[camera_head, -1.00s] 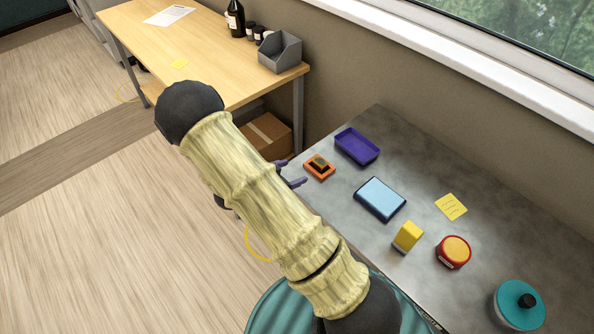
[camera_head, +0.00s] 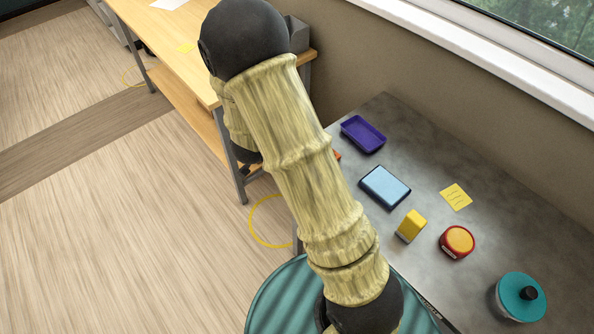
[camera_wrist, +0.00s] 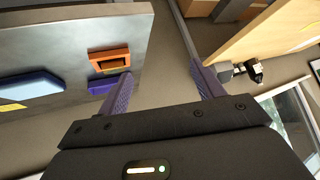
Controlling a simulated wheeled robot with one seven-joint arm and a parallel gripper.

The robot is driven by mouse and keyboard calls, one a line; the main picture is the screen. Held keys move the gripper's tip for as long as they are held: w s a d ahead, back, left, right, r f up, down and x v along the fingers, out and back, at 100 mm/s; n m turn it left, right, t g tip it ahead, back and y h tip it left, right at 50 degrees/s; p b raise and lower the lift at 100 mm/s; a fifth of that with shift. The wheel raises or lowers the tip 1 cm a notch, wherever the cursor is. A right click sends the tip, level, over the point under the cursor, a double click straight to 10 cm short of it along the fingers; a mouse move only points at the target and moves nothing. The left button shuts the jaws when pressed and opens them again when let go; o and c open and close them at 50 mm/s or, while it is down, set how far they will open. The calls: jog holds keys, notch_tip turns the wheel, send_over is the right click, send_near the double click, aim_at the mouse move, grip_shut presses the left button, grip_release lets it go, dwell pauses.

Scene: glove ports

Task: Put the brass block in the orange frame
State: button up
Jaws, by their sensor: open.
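The orange frame (camera_wrist: 109,54) lies near the edge of the grey bench in the wrist view. In the head view only a corner of it (camera_head: 337,155) shows past my arm. A small brass-brown block (camera_wrist: 112,64) appears to be within the frame's opening; I cannot tell whether it sits flat or tilted. My gripper (camera_wrist: 162,70) is open, with nothing between its two purple fingers. It is beside the bench edge, apart from the frame, which appears left of the fingers. My gripper is hidden behind my arm in the head view.
A wooden table (camera_head: 185,75) stands beyond a gap.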

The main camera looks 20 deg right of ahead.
jog(key=s+r+n+g+y, duration=0.2)
jog(key=s+r+n, duration=0.3)
jog(key=s, duration=0.4)
jog(key=s+r+n+g+y, duration=0.2)
jog(key=s+r+n+y, duration=0.1)
jog(key=s, duration=0.6)
notch_tip(320, 180, up, 2)
jog(key=shift+s+a+r+n, duration=0.25)
jog(key=shift+s+n, duration=0.05)
jog(key=shift+n, duration=0.6)
